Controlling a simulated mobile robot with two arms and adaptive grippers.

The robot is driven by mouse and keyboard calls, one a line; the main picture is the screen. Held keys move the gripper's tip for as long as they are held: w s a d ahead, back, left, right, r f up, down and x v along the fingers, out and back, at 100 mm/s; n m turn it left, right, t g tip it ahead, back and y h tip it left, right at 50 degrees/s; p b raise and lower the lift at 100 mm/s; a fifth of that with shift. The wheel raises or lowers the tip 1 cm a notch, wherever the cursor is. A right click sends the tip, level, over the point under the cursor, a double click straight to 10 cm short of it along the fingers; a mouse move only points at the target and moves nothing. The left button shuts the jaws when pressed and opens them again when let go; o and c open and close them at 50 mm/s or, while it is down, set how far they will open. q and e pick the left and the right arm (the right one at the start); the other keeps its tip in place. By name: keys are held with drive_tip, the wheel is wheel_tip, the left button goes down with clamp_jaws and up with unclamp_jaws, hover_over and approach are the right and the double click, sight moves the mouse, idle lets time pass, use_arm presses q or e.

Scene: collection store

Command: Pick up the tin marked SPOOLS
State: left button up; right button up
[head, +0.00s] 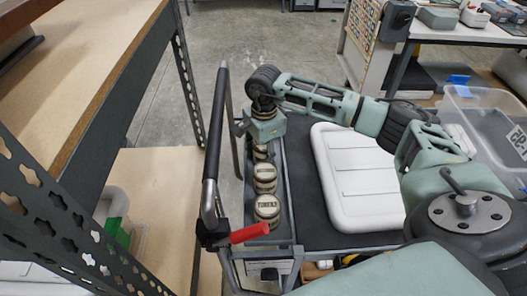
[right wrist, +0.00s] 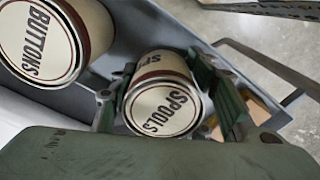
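The SPOOLS tin (right wrist: 163,106), cream with a dark red band and rim, shows in the right wrist view with its marked lid facing the camera. My right gripper (right wrist: 168,98) has one finger on each side of this tin, both close to its wall. I cannot tell whether both pads press on it. My left gripper is not in view.
A BUTTONS tin (right wrist: 42,42) stands close beside the SPOOLS tin. In the head view more cream tins, including the nearest one (head: 267,209), line the tray. A dark rail (head: 215,130) with a red lever (head: 250,233) runs left of it. A white lidded case (head: 357,180) lies to the right.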

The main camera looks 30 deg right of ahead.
drive_tip(key=c, duration=0.7)
drive_tip(key=shift+r, duration=0.1)
